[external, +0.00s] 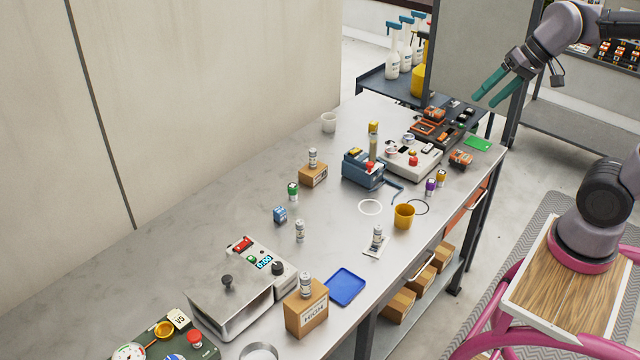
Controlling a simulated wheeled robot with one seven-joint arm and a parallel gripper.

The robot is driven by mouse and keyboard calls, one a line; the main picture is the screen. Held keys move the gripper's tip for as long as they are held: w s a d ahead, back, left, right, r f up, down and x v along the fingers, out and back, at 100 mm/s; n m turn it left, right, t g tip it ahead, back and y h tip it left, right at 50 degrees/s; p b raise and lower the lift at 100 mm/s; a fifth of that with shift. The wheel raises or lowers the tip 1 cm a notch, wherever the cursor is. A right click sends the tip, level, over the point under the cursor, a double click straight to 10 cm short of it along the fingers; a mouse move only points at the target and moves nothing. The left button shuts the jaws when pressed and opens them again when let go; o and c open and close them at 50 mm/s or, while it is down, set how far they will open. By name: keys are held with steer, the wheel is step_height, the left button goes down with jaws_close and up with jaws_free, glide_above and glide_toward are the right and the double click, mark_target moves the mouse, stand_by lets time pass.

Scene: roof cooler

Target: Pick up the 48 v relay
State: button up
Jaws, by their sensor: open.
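My gripper (485,101) is at the upper right, with its two teal fingers apart and nothing between them. It is in the air, high above the bench's right end and away from the small parts. No label reading 48 V can be made out, so I cannot tell for sure which part is the relay. Small white canisters stand on the bench (299,232), on a paper slip (367,251) and on cardboard boxes (313,179). Green (293,191), purple (430,188) and orange (440,178) canisters also stand there.
The steel bench (200,235) is bare at its back left. A blue tray (347,287), a yellow cup (404,217), a blue machine (362,169) and a device with a display (240,280) stand on it. Spray bottles (393,52) are on a dark cart behind.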

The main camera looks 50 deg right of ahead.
steer(key=w+a+f+m+g+y, duration=0.15)
steer(key=w+a, duration=0.25)
steer(key=w, duration=0.7)
steer(key=m+g+y, duration=0.3)
steer(key=m+y, duration=0.3)
steer(key=m, duration=0.2)
glide_above(284, 209)
steer(key=s+d, duration=0.5)
steer(key=d, duration=0.1)
step_height(284, 209, down, 25)
steer(key=w+a+f+m, duration=0.1)
steer(key=f, duration=0.4)
steer(key=w+f+m+y, duration=0.1)
steer(key=w+f+m, duration=0.1)
steer(key=f, duration=0.3)
steer(key=w+a+f+m+y, duration=0.1)
steer(key=w+f+m, duration=0.1)
steer(key=f, duration=0.4)
steer(key=shift+a+f+t, duration=0.1)
steer(key=shift+a+t, duration=0.25)
steer(key=shift+a+f, duration=0.2)
steer(key=shift+f, duration=0.05)
steer(key=shift+x, duration=2.25)
jaws_close()
